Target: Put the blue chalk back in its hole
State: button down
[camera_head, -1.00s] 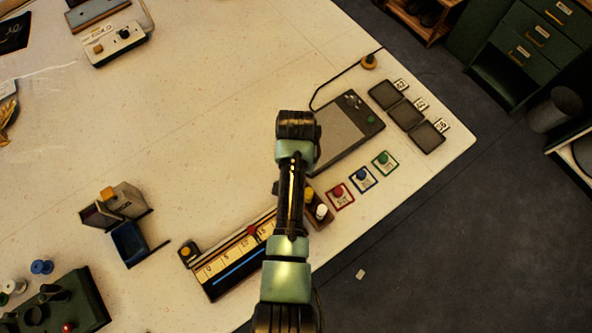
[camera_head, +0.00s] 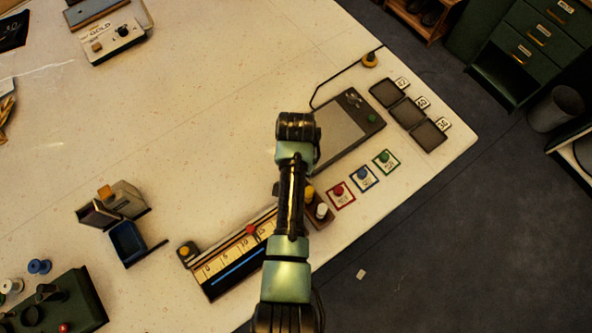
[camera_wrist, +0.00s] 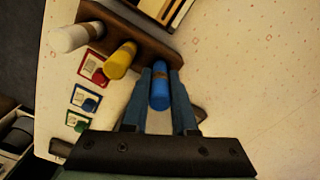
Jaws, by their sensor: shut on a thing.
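The blue chalk (camera_wrist: 160,92) is between the two fingers of my gripper (camera_wrist: 166,72) in the wrist view, and the gripper is shut on it. The brown wooden chalk holder (camera_wrist: 138,36) lies just beyond the fingertips. A white chalk (camera_wrist: 75,38) and a yellow chalk (camera_wrist: 120,60) stand in the holder, in a row with the blue one. The far end of the blue chalk meets the holder's end in the picture; I cannot tell whether it is inside the hole. In the head view my arm covers the gripper and part of the holder (camera_head: 319,224).
A ruler board (camera_head: 222,272) with a red knob lies left of the holder. Red (camera_head: 340,195), blue (camera_head: 364,178) and green (camera_head: 386,161) framed cards with knobs lie to its right. A dark tablet (camera_head: 345,135) is behind.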

jog(key=shift+f+b, duration=0.35)
jog(key=shift+f, duration=0.2)
dwell(0.7)
jog(key=c, duration=0.6)
grip_release()
jog(key=shift+r, duration=0.15)
jog(key=shift+r+p, duration=3.35)
jog(key=shift+p, duration=0.25)
